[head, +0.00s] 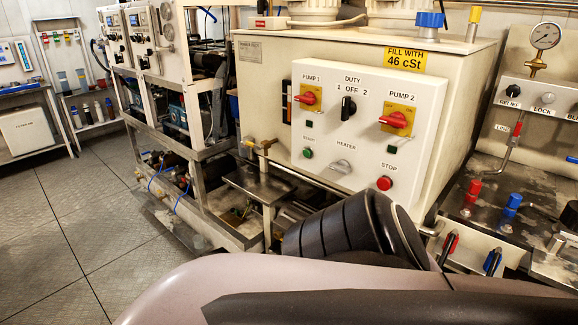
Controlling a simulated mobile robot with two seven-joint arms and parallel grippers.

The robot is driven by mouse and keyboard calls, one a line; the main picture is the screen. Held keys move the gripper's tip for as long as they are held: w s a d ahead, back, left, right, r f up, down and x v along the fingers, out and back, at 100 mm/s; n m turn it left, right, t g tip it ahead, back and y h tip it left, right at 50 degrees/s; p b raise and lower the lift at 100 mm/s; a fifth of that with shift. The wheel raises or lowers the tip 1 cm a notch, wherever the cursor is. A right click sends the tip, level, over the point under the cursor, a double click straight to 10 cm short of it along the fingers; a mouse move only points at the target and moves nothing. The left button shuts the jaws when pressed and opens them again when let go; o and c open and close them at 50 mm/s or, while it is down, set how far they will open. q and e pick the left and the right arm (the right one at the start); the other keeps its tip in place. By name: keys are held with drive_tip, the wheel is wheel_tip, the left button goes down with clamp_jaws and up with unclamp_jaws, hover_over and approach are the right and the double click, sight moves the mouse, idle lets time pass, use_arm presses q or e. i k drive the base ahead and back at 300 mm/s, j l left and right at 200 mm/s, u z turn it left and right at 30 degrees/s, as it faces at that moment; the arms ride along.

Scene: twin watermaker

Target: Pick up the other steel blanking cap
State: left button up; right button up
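I cannot pick out a steel blanking cap with certainty in the head view. Small bare-metal pieces show on the bench (455,215) at the right, too small to identify. Links of my own arm, pale with a black ribbed joint, fill the bottom and lower middle and hide part of the bench front. Neither of my grippers is in view, so what they hold does not show.
A cream tank with a pump control panel (352,130) stands in the middle. Red (473,191) and blue (513,205) fittings stand on the bench, below a pressure gauge (545,36). A steel shelf (258,184) juts out left of the panel. Open floor (90,230) lies left.

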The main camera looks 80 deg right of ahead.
sight(558, 242)
drive_tip(key=z, duration=4.3)
drive_tip(key=i+l+u, duration=0.15)
drive_tip(key=l, duration=0.2)
drive_tip(key=i+l+u, duration=0.15)
drive_tip(key=l, duration=0.25)
drive_tip(key=i+l+u, duration=0.1)
drive_tip(key=i+l, duration=0.15)
drive_tip(key=l, duration=0.2)
drive_tip(key=i+l+u, duration=0.15)
drive_tip(key=l, duration=0.25)
drive_tip(key=i+l+u, duration=0.15)
drive_tip(key=l, duration=0.3)
drive_tip(key=l+u, duration=0.15)
drive_tip(key=l, duration=0.3)
drive_tip(key=i, duration=0.05)
